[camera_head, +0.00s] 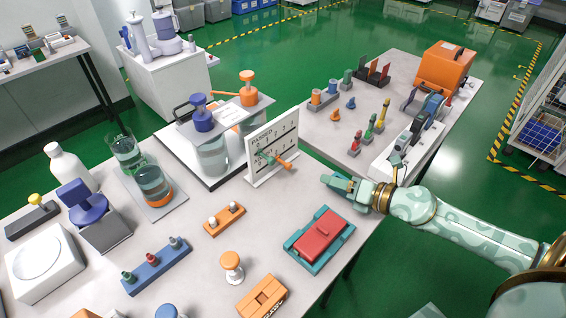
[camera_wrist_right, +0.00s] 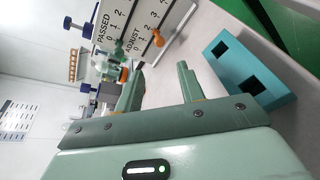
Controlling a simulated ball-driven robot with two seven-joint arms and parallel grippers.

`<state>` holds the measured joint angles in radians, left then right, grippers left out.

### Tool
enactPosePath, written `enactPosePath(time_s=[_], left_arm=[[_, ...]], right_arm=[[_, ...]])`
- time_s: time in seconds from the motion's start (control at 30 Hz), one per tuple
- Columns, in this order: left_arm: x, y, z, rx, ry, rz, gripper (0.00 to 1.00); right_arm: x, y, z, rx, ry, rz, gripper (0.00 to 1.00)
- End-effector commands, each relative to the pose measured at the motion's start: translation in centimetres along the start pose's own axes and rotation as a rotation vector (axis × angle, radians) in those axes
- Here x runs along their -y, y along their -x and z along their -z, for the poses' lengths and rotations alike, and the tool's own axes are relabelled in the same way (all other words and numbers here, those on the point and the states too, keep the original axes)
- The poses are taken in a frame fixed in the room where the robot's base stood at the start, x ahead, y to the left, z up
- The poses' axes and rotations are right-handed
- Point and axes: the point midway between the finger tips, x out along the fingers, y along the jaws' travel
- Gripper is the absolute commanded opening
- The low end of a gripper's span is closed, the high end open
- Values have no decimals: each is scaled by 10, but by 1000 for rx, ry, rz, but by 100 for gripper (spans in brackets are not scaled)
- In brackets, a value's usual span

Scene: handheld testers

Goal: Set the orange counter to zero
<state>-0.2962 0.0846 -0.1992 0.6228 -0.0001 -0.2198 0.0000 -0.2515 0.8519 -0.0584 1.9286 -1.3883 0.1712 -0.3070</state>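The counter board (camera_head: 262,172) is a white upright panel near the far edge of the table, with rows of numbers. The right wrist view shows the panel (camera_wrist_right: 178,12) with rows reading PASSED and ADJUST. An orange knob (camera_head: 285,165) sticks out on the ADJUST row; in the wrist view the knob (camera_wrist_right: 158,40) seems near the 2, but its exact number is hard to tell. A green knob (camera_wrist_right: 121,45) sits on the PASSED row. My right gripper (camera_head: 333,182) is to the right of the board, apart from the orange knob, with its fingers (camera_wrist_right: 158,84) spread and empty. My left gripper is out of view.
A teal holder with a red block (camera_head: 318,237) lies in front of the gripper. An orange two-peg block (camera_head: 224,219) and a white-and-orange stamp (camera_head: 232,267) stand nearer. Jars with pumps (camera_head: 211,150) stand left of the board. A second table (camera_head: 325,143) lies behind.

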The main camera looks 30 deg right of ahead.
Motion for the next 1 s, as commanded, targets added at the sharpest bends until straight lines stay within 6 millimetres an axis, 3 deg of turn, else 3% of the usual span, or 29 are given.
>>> enactPosePath(time_s=[0.3,0.6,0.77,1.0], left_arm=[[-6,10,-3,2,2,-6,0],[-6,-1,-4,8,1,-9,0],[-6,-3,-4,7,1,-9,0],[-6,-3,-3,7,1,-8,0]], right_arm=[[-3,-72,-4,5,3,-3,39],[1,-134,1,1,0,0,39],[0,-147,0,0,0,0,39],[0,-149,-1,0,1,0,39]])
